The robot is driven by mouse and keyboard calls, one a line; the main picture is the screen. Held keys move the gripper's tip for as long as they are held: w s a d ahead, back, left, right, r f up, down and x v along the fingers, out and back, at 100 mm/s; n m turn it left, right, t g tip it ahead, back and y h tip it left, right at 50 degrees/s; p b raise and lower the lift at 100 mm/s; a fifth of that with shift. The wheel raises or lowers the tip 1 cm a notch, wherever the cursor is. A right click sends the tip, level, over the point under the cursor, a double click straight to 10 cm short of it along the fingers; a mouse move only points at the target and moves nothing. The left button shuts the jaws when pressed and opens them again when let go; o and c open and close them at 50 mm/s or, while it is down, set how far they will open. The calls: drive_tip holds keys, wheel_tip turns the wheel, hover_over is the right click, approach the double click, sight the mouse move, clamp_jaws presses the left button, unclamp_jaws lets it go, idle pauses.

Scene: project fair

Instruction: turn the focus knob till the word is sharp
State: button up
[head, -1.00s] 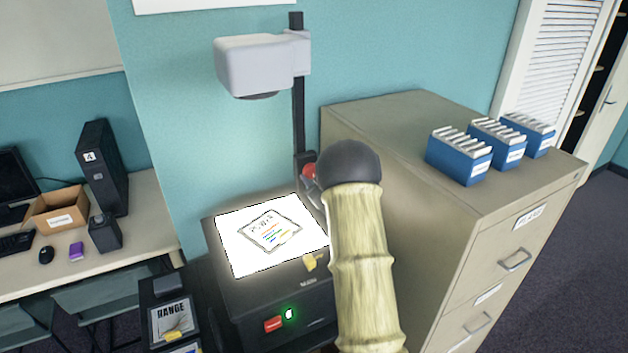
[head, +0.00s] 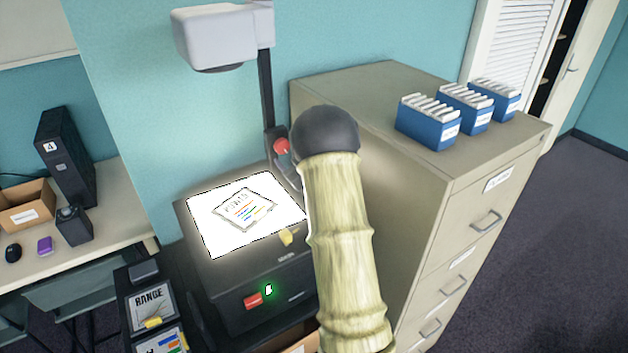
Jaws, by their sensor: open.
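A black overhead projector (head: 262,293) stands left of the filing cabinet, with a lit white glass (head: 222,243) on top. A sheet (head: 243,206) with a blurry word and coloured lines lies on the glass. A red knob (head: 282,147) sits low on the projector's dark post (head: 266,95), which carries the pale grey head (head: 222,35). My arm rises just right of the knob and the glass, its dark rounded joint close to the knob in the picture. My gripper is not visible; it may be hidden behind my arm. The projected word is out of view.
A beige filing cabinet (head: 390,90) holds several blue file boxes, one at its near edge (head: 428,124). A desk (head: 100,255) at left carries a black tower (head: 68,160) and a small carton (head: 25,215). Dark carpet (head: 560,230) lies open at right.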

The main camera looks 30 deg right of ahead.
drive_tip(key=s+b, duration=0.4)
drive_tip(key=s, duration=0.9)
drive_tip(key=shift+s+d, duration=0.25)
drive_tip(key=shift+s, duration=0.15)
drive_tip(key=s+a+r+m+g+p, duration=0.3)
drive_tip(key=s+a+m+g+p, duration=0.3)
drive_tip(key=s+a+g+p, duration=0.6)
drive_tip(key=s+a+g, duration=0.3)
drive_tip(key=s+a, duration=0.4)
drive_tip(key=a, duration=0.2)
drive_tip(key=shift+s+h+p, duration=0.15)
drive_tip(key=shift+h+p, duration=0.15)
drive_tip(key=shift+r, duration=0.1)
drive_tip(key=shift+c, duration=0.2)
